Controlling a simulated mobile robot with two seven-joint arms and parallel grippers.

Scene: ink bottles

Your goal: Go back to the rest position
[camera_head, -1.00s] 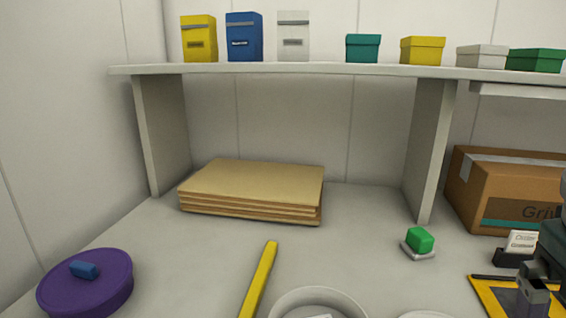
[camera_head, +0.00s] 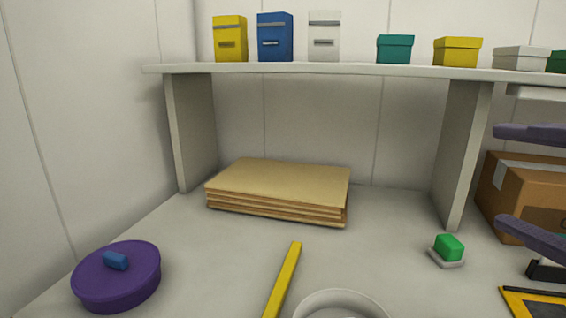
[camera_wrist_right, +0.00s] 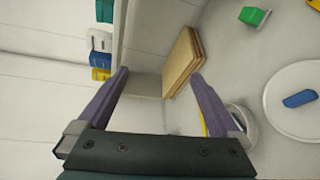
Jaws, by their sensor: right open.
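My right gripper (camera_head: 498,175) is at the right edge of the head view, its two purple fingers spread wide apart. It is raised off the table, with its fingers in front of the cardboard box. In the right wrist view the gripper (camera_wrist_right: 159,73) is open and nothing is between its fingers. My left gripper is in neither view.
A green block (camera_head: 449,246), a yellow bar (camera_head: 283,280), a brown stack (camera_head: 278,187) and a purple round container (camera_head: 118,275) are on the table. The shelf (camera_head: 350,70) bears several boxes. A cardboard box (camera_head: 520,195) stands at right.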

